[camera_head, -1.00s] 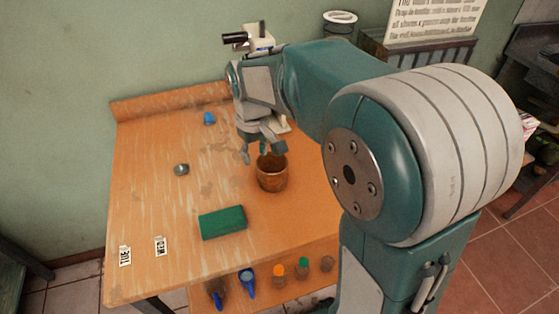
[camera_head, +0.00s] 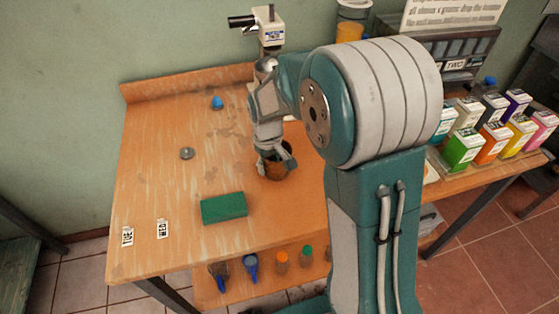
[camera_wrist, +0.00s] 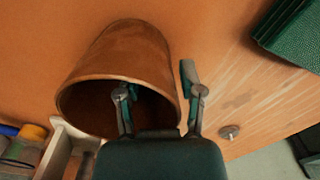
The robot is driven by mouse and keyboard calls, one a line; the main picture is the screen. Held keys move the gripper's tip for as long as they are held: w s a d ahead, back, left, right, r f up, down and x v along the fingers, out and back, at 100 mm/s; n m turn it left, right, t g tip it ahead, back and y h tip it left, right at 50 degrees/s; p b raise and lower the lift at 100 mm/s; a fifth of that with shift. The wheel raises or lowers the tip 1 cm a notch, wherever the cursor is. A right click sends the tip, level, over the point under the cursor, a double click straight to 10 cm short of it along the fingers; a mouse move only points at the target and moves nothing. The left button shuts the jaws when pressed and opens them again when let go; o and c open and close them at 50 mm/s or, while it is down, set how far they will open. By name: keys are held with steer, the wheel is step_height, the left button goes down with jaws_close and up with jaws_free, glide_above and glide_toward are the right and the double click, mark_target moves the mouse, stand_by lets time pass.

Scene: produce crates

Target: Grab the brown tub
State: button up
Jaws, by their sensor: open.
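The brown tub (camera_head: 274,173) stands upright on the orange wooden table, partly covered by my gripper in the head view. It also shows in the wrist view (camera_wrist: 120,55), its dark open mouth facing my gripper. My gripper (camera_head: 274,160) is at the tub's rim, pointing down. In the wrist view my gripper (camera_wrist: 157,80) is open, with one finger over the tub's mouth and the other outside its wall. The wall lies between the two fingers. I cannot tell whether either finger touches it.
A green box (camera_head: 223,208) lies in front-left of the tub. A small grey item (camera_head: 187,153) and a blue item (camera_head: 217,102) are farther left and back. A microscope (camera_head: 268,30) stands at the back. Several colourful cartons (camera_head: 490,140) stand at right. The table's left is mostly clear.

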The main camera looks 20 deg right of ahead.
steer(key=shift+a+f, duration=0.15)
steer(key=shift+f, duration=0.15)
steer(key=shift+a, duration=0.6)
jaws_close()
steer(key=shift+d, duration=0.4)
